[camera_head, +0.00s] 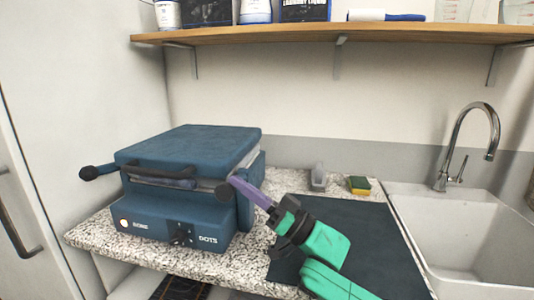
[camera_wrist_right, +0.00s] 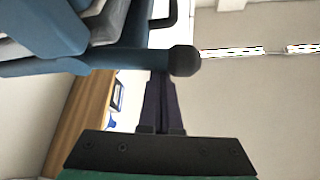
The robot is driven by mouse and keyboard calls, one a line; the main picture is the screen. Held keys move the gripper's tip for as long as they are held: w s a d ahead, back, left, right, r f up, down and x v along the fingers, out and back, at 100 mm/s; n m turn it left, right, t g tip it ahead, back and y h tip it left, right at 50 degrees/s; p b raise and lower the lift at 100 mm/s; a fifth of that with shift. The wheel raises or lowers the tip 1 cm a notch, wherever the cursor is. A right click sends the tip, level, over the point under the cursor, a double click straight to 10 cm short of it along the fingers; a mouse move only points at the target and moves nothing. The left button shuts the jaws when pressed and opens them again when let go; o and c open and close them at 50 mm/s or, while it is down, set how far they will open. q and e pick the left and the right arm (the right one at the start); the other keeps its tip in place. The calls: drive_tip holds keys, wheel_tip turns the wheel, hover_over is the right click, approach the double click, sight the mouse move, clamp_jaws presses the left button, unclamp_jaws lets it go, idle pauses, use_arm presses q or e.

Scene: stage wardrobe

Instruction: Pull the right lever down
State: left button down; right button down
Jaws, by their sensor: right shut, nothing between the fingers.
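A blue press (camera_head: 190,150) with a padded lid and a black front handle stands on the speckled counter. Its right lever ends in a round black knob (camera_head: 223,193) at the front right of the press; the knob also shows large in the right wrist view (camera_wrist_right: 184,61), on a blue arm. The left lever's black knob (camera_head: 88,172) sticks out at the left side. My right gripper (camera_head: 236,182) is shut and empty, its fingertips right at the right lever by the knob; I cannot tell whether they touch. My left gripper is not in view.
A dark mat (camera_head: 372,240) lies on the counter (camera_head: 285,180) under my right arm. A grey container (camera_head: 318,178) and a sponge (camera_head: 360,185) stand behind it. A sink with a tap (camera_head: 470,130) is at the right. A wooden shelf (camera_head: 340,36) with bottles hangs above.

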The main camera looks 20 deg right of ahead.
drive_tip(key=s+d+f+b, duration=0.1)
drive_tip(key=s+d+b, duration=0.1)
drive_tip(key=s+d, duration=0.7)
drive_tip(key=shift+s+d+f, duration=0.15)
drive_tip(key=shift+s+d, duration=0.05)
drive_tip(key=shift+d, duration=0.75)
